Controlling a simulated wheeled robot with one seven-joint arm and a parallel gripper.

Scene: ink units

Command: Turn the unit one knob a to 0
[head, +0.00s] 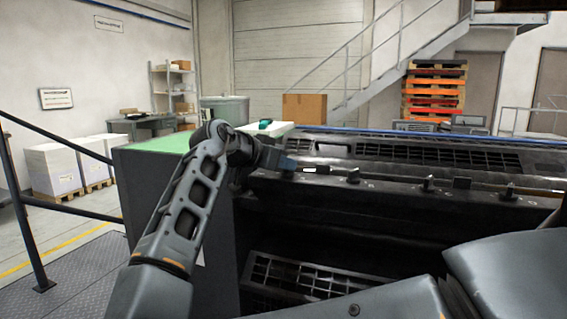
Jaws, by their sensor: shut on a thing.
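The dark ink unit (330,215) runs across the middle and right of the head view. Small upright knobs stand along its ledge: one (353,175) near the middle, one (428,184) further right and one (509,190) near the right side. My gripper (289,164) is at the left end of this row, reached over from the left. It is shut on a knob there, which the gripper and wrist hide. The knob's pointer, scale and letter cannot be read from here.
A long slotted grille (430,155) lies behind the knob row. A green-topped cabinet (165,146) stands left of the unit, and a lower grille (300,283) sits below it. A dark handrail (65,145) and open floor are at left.

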